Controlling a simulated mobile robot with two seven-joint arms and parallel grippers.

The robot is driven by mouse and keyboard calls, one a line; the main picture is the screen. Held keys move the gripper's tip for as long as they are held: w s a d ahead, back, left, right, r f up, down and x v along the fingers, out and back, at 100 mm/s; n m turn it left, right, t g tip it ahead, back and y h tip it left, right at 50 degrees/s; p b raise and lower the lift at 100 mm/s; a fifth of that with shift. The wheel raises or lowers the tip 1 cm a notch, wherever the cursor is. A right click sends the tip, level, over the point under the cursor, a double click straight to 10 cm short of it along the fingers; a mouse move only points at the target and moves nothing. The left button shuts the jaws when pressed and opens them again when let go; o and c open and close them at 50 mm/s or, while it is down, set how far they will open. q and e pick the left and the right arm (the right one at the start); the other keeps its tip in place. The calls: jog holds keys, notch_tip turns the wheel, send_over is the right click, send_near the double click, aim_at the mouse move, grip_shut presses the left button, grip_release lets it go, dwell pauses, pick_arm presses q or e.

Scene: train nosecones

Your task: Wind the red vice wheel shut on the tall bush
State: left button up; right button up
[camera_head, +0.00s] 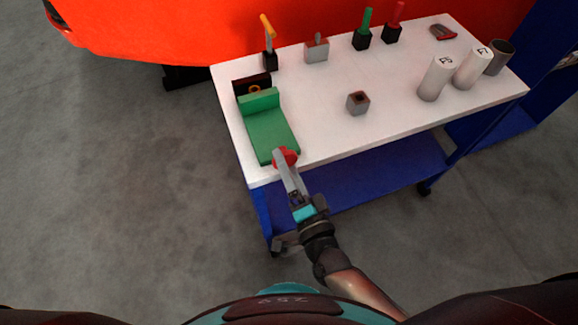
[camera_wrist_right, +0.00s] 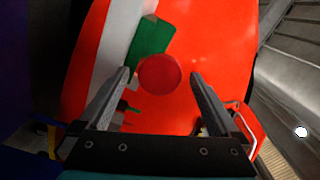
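The red vice wheel (camera_head: 286,156) is at the near end of the green vice (camera_head: 270,132), at the table's front left edge. My right gripper (camera_head: 284,167) reaches up to the wheel from the front. In the right wrist view the wheel (camera_wrist_right: 160,74) lies between the two open fingers, with a gap on each side. At the vice's far end, a dark block (camera_head: 245,84) with a small gold ring (camera_head: 255,89) stands by the raised green jaw (camera_head: 260,99). I cannot tell whether that ring is the tall bush. My left gripper is not in view.
The white table top (camera_head: 330,135) has free room right of the vice, around a small grey hollow block (camera_head: 357,103). Labelled white cylinders (camera_head: 437,78) and a dark cup (camera_head: 498,57) stand at the right. Several coloured-handled tools line the back, before a large red body (camera_head: 170,35).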

jog(key=shift+n, duration=0.3)
jog(key=s+d+n, duration=0.2)
jog(key=s+n, duration=0.5)
jog(key=s+d+n, duration=0.3)
jog(key=s+n, duration=0.3)
jog(key=s, duration=0.2)
jog(key=s+d+f+g+h, duration=0.1)
jog(key=s+d+f+g, duration=0.1)
jog(key=f, duration=1)
jog(key=s+d+f+g+h+p, duration=0.1)
jog(key=s+d+f+g, duration=0.1)
jog(key=d+f+g, duration=0.2)
notch_tip(320, 180, down, 8)
jog(key=g, duration=0.3)
jog(key=shift+s+d+n+h, duration=0.15)
jog(key=shift+n+h, duration=0.25)
jog(key=shift+c, duration=0.2)
